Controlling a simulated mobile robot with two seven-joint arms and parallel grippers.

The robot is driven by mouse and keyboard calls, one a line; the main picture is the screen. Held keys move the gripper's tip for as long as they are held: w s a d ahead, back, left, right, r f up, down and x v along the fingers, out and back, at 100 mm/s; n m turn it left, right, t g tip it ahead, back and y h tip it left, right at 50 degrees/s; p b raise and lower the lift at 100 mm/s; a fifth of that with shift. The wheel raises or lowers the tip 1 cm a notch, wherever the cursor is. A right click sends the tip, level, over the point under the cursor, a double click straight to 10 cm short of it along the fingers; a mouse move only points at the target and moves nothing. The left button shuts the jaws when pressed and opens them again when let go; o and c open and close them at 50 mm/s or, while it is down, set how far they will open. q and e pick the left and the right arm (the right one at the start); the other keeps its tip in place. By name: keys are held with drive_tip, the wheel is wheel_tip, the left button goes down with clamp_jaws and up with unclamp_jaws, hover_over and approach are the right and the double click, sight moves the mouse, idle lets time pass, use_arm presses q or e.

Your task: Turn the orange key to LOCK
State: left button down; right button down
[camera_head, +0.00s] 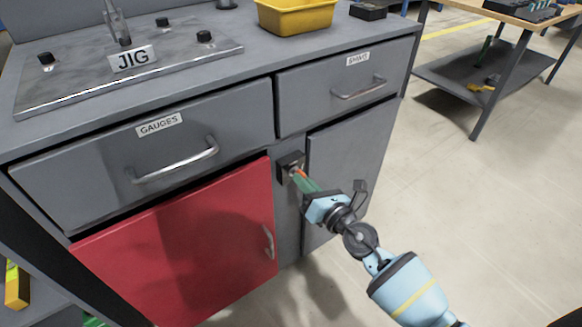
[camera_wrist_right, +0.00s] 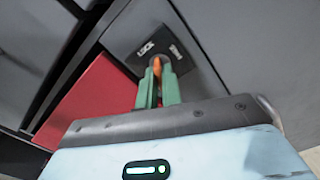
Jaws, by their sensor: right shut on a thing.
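The orange key (camera_wrist_right: 156,65) sits in a dark lock plate (camera_wrist_right: 138,40) on the cabinet front, beside the red door. The plate carries the word LOCK on its left part and a second, blurred label on its right. My right gripper (camera_wrist_right: 158,75) is shut on the orange key with its green fingers on either side. In the head view, the right gripper (camera_head: 300,177) reaches the lock plate (camera_head: 290,165) from the lower right, and only a bit of orange shows at its fingertips. My left gripper is not in view.
The red door (camera_head: 190,245) is left of the lock, below the GAUGES drawer (camera_head: 90,170). A grey door (camera_head: 350,155) is on the right, below the SHIMS drawer (camera_head: 310,98). A yellow bin (camera_head: 295,18) and a JIG plate (camera_head: 70,88) are on top.

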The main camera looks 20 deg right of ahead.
drive_tip(key=n, duration=0.3)
drive_tip(key=n, duration=0.2)
drive_tip(key=shift+n, duration=0.4)
drive_tip(key=c, duration=1.5)
unclamp_jaws()
drive_tip(key=shift+s, duration=0.1)
